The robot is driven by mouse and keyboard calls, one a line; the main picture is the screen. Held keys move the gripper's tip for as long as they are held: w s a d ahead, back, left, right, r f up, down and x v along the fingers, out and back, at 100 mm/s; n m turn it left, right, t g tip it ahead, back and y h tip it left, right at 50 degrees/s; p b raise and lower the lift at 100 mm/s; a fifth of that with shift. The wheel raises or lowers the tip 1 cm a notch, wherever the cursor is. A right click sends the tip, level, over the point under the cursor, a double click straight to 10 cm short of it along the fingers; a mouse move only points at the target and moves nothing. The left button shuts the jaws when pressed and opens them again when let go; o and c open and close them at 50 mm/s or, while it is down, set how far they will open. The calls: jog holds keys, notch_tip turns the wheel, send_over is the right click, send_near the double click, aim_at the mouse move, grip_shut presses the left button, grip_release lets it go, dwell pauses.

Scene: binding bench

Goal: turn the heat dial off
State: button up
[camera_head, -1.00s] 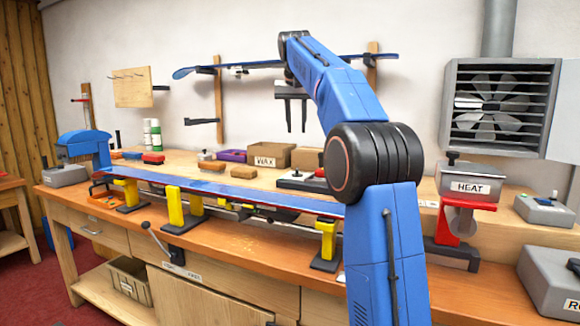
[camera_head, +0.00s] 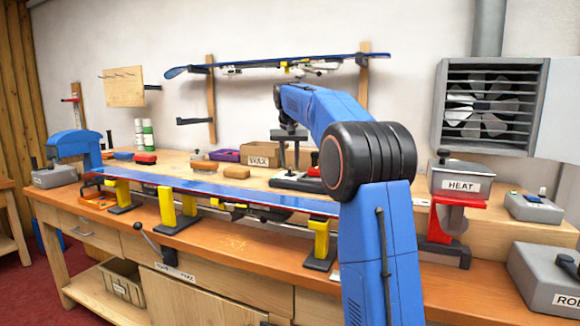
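The grey box labelled HEAT (camera_head: 461,185) stands at the right end of the bench, on a red stand. A black knob (camera_head: 443,155) sits on its top; I cannot read its setting from here. My gripper (camera_head: 290,165) points down over the back of the bench, left of my black elbow joint and well left of the HEAT box. Its two dark fingers look apart with nothing between them. The fingertips are just above or in front of a dark device with a red part (camera_head: 299,181); I cannot tell whether they touch it.
A long blue ski (camera_head: 210,187) lies on yellow supports (camera_head: 178,208) along the bench front. A WAX box (camera_head: 258,155) stands behind it. A grey box with a knob (camera_head: 534,207) and another grey box with a lever (camera_head: 548,280) stand at the right. A fan (camera_head: 487,108) hangs above.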

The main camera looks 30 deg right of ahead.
jog(key=shift+x, duration=0.95)
grip_shut()
jog(key=shift+n, duration=0.3)
jog(key=n, duration=0.1)
jog(key=n+y, duration=0.1)
jog(key=n, duration=0.1)
jog(key=n+y, duration=0.1)
jog(key=n, duration=0.1)
jog(key=shift+d+t, duration=0.3)
jog(key=n+y, duration=0.2)
jog(key=n, duration=0.4)
jog(key=shift+d, duration=0.15)
jog(key=shift+n+g+y, duration=0.3)
jog(key=shift+g, duration=0.1)
